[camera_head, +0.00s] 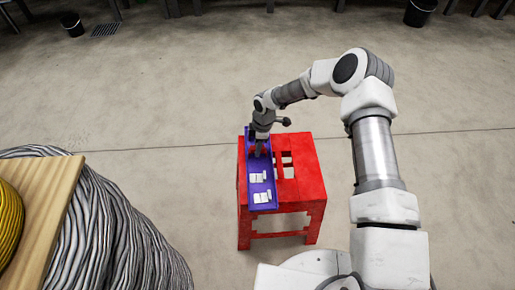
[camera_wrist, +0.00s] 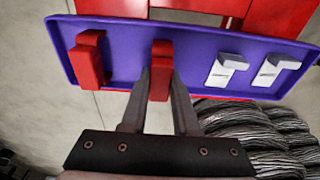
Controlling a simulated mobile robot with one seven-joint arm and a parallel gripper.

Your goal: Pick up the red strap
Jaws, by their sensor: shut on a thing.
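A red strap (camera_wrist: 161,62) stands upright on the purple tray (camera_wrist: 205,45) in the middle of the wrist view. My gripper (camera_wrist: 161,85) has its two fingers closed on either side of this strap, and the strap appears still in the tray. A second red strap (camera_wrist: 89,60) lies to the left in the same tray, apart from my fingers. In the head view my gripper (camera_head: 258,152) reaches down over the far part of the tray (camera_head: 250,203). The held strap is mostly hidden there by the gripper.
Two white straps (camera_wrist: 224,68) (camera_wrist: 274,68) lie to the right in the wrist view. The tray sits on a red stool (camera_head: 310,170) with openings in its top. A large grey cable reel (camera_head: 110,235) stands at the lower left.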

